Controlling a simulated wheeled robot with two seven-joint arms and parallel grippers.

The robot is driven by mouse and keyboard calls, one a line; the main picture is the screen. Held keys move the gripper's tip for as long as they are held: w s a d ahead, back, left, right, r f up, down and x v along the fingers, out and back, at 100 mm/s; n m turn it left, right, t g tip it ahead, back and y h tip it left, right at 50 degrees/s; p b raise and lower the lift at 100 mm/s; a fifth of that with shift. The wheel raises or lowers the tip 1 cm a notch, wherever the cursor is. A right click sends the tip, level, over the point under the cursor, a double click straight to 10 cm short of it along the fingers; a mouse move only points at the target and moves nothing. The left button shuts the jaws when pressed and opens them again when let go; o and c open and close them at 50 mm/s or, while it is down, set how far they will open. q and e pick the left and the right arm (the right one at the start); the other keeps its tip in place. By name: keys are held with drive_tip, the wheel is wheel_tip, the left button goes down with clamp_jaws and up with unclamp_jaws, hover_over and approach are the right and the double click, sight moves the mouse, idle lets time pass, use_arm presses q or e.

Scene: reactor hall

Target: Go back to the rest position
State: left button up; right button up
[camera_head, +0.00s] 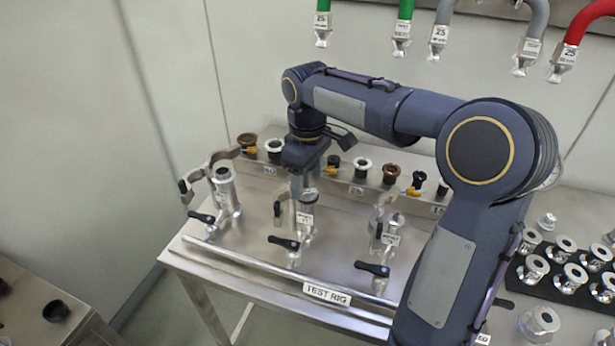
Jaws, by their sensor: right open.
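My right arm reaches in from the lower right, bends at a high elbow and hangs its gripper (306,192) over the middle of the test rig (250,268). The gripper points down, right above the middle labelled metal fitting (304,222). Its fingers are small here and I cannot tell whether they touch that fitting. The gripper is open. My left gripper is out of view.
Similar fittings with black-handled clamps stand left (226,190) and right (390,236) on the rig. Couplings line the rear ledge (340,184). Hoses with metal ends hang above, including a red one (583,28). A black tray (545,278) of metal parts lies right.

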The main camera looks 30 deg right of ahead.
wheel_tip(320, 180, up, 8)
drive_tip(key=shift+f, duration=0.2)
drive_tip(key=shift+s+r, duration=0.1)
drive_tip(key=shift+s, duration=0.35)
drive_tip(key=s+a+f+m+t+y, duration=0.2)
drive_tip(key=s+f, duration=0.4)
drive_tip(key=s, duration=0.4)
drive_tip(key=s+a+f+m+t+y, duration=0.1)
drive_tip(key=s+a+f+m+t, duration=0.2)
drive_tip(key=s, duration=0.8)
wheel_tip(320, 180, down, 3)
drive_tip(key=shift+a+r+m+t+y, duration=0.15)
drive_tip(key=shift+a+m+t+y, duration=0.2)
drive_tip(key=shift+a+m, duration=0.85)
drive_tip(key=shift+s, duration=0.1)
